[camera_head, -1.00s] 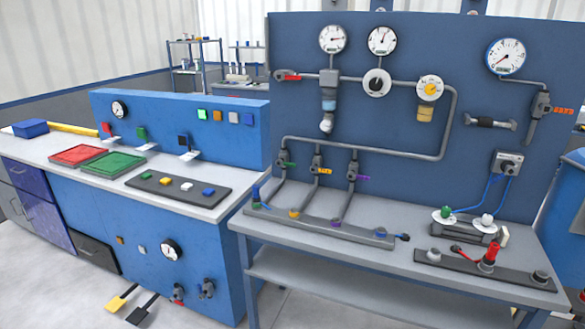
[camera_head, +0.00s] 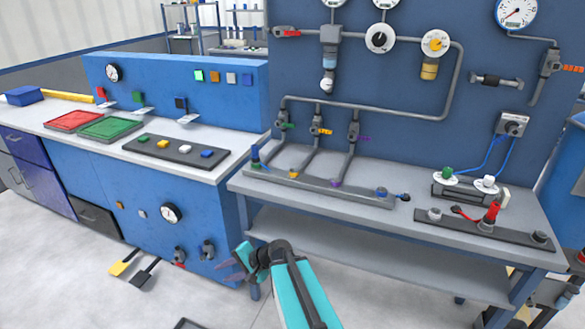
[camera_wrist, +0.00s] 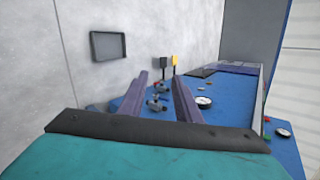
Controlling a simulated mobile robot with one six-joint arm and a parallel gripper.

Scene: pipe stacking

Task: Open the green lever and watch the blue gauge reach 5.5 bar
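The green lever (camera_head: 287,125) is a small green handle on the leftmost of three valves on the pipe panel, above the right-hand bench. Its exact angle is too small to tell. The blue gauge (camera_head: 516,13) is the blue-rimmed dial with a red needle at top right. Its top is cut off and its figures are not readable. My gripper (camera_head: 230,268) is low in front of the blue cabinet, well below and left of the green lever. The wrist view shows its fingers (camera_wrist: 160,80) apart, with nothing between them.
Valves with yellow (camera_head: 321,131) and purple (camera_head: 362,138) handles stand beside the green one. The blue cabinet (camera_head: 120,185) has a small gauge (camera_head: 171,213) and two taps near my gripper. The bench's lower shelf (camera_head: 380,265) juts to the right. Floor pedals (camera_head: 125,262) lie left.

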